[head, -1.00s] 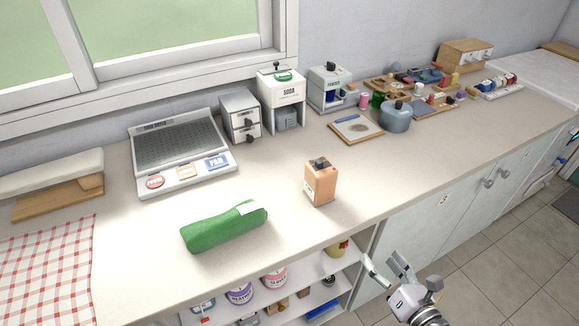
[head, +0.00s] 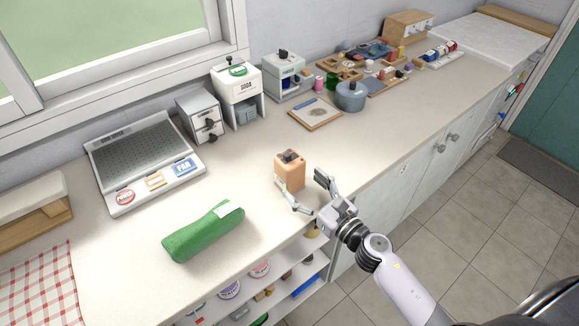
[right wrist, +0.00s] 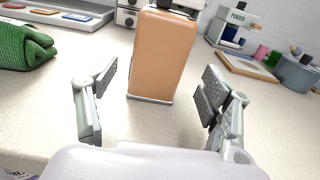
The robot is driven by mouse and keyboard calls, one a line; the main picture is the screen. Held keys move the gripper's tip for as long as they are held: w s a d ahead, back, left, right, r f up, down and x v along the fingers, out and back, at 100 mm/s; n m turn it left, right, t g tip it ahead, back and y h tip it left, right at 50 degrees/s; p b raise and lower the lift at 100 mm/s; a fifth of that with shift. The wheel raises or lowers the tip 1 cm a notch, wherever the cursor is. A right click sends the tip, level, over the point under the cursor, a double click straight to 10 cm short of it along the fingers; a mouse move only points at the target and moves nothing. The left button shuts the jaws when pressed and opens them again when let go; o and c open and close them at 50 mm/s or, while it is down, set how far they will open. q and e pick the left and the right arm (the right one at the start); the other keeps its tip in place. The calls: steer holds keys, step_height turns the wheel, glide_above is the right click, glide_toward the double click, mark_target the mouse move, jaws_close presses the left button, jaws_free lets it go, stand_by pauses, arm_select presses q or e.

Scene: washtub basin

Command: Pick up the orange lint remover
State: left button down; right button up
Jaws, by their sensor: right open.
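The orange lint remover (head: 289,172) is a small upright box with a dark top, standing on the counter near its front edge. My right gripper (head: 308,193) is open, with its fingers just in front of the orange box in the head view. In the right wrist view the orange lint remover (right wrist: 163,55) stands beyond and between the open fingers of the right gripper (right wrist: 154,98). It appears apart from both fingers, and its top is cut off by the frame. My left gripper is not in view.
A rolled green cloth (head: 203,232) lies to the left on the counter (head: 245,150). A tray with a dark grid (head: 140,160) lies behind it. A tan board (head: 315,113) and a grey-blue pot (head: 350,96) stand behind right. Open shelves are below the counter edge.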

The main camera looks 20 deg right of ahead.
mark_target(298, 179)
steer(key=shift+w+a, duration=0.1)
steer(key=shift+w, duration=0.25)
steer(key=x, duration=0.1)
steer(key=p+x, duration=0.1)
steer(key=x, duration=0.1)
steer(key=p+x, duration=0.1)
steer(key=x, duration=0.1)
steer(key=shift+s+a+r, duration=0.1)
steer(key=shift+r, duration=0.25)
steer(key=shift+w+a+f, duration=0.1)
steer(key=shift+w, duration=0.2)
steer(key=shift+s, duration=0.1)
steer(key=shift+c, duration=0.2)
steer(key=shift+c, duration=0.6)
steer(key=c, duration=1.2)
steer(key=shift+c, duration=1.2)
